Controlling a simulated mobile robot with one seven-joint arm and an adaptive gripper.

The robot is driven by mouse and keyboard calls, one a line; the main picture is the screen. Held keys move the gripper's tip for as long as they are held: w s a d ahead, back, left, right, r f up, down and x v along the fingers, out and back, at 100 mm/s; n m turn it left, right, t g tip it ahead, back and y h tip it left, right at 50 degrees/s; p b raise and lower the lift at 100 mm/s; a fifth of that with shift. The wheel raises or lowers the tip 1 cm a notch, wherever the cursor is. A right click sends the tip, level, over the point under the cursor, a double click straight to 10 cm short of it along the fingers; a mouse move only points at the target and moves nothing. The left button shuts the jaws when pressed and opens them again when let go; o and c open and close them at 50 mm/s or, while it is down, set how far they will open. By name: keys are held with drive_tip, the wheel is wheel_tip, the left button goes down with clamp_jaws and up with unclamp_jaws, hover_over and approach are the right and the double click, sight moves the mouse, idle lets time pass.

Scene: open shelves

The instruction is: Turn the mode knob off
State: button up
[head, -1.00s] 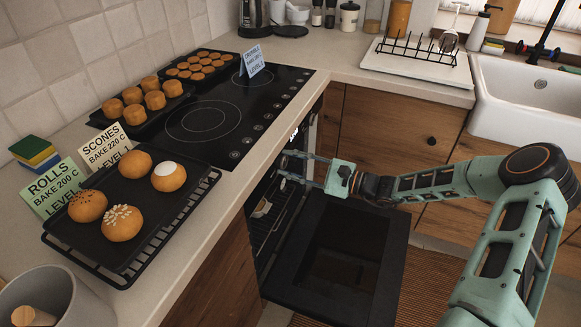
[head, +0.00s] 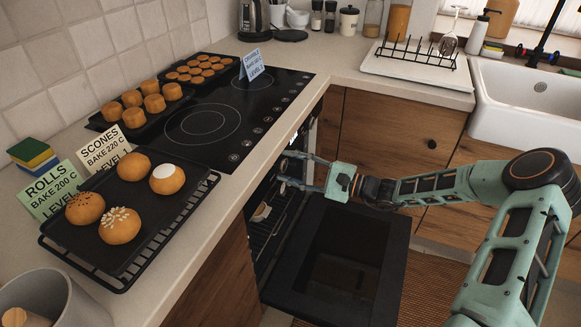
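The oven stands under the hob at centre, with its door (head: 335,265) folded down open. Its control panel (head: 305,130) is a narrow strip under the counter edge, seen at a steep angle. I cannot make out the mode knob or its setting; the panel is small and partly behind my fingers. My gripper (head: 284,172) is at the oven front, above the open door, pointing left. Its two fingers are apart, one above the other, with nothing visible held between them. I cannot tell whether they touch the panel or a knob.
A black tray of rolls (head: 120,250) sits on a rack on the left counter. Trays of scones (head: 140,125) and smaller round pieces (head: 195,70) stand by the hob (head: 235,115). Signs (head: 103,150) stand beside the trays. The lowered door blocks the floor before the oven.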

drive_tip(key=shift+o, duration=0.5)
drive_tip(key=shift+d, duration=0.1)
drive_tip(key=v, duration=1.1)
drive_tip(key=shift+s+d, duration=0.15)
drive_tip(key=shift+d, duration=0.25)
